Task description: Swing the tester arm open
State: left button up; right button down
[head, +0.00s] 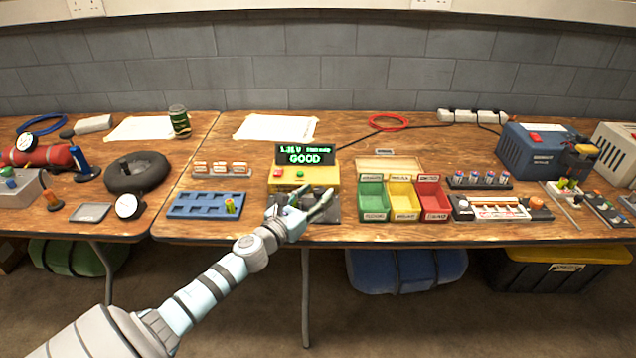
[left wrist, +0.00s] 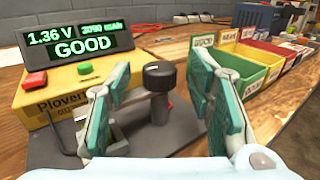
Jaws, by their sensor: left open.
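The yellow tester (head: 305,175) stands in the middle of the bench. Its display (head: 304,154) reads GOOD, and in the left wrist view the display (left wrist: 78,45) shows 1.36 V. A red and a green button sit on its top. The tester arm's black knob (left wrist: 159,75) stands on a short post over the dark base (left wrist: 165,145) in front of the tester. My left gripper (head: 308,203) is open over this base. In the left wrist view, the knob appears between its fingers (left wrist: 163,90), with no visible contact. The arm's lower parts are partly hidden by the left finger. My right gripper is not in view.
Green, yellow and red bins (head: 403,217) stand right of the tester. A blue battery tray (head: 190,213) holding a cell lies to the left, with a rack (head: 221,170) behind it. A blue charger box (head: 530,150) stands farther right.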

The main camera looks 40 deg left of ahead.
pick_arm(q)
jog(key=shift+w+a+f, duration=0.1)
jog(key=shift+w, duration=1.05)
jog(key=shift+c, duration=0.6)
grip_shut()
